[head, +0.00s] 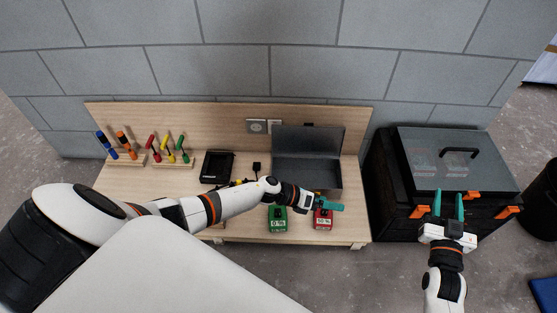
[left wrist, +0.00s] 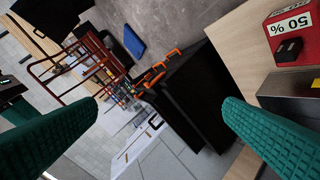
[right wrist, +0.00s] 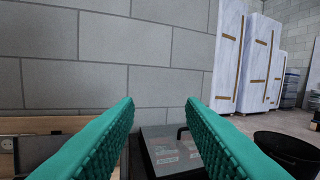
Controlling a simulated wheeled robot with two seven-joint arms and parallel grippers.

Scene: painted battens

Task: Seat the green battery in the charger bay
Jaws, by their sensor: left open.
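The green battery (head: 278,224) stands near the front edge of the wooden bench, with a pale label on it. A red battery (head: 323,223) stands to its right; in the left wrist view the red battery (left wrist: 305,24) shows a label reading 50 %. The black charger (head: 217,167) lies farther back on the bench, left of the middle; its bay looks empty. My left gripper (head: 331,204) is open, its fingers pointing right, and overlaps the top of the red battery in the head view. My right gripper (head: 449,205) is open and empty in front of the black toolbox.
An open grey metal box (head: 308,172) stands at the back right of the bench. Racks of coloured screwdrivers (head: 151,150) stand at the left. A black toolbox (head: 455,165) with orange latches is right of the bench. A black bin (head: 543,205) stands at the far right.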

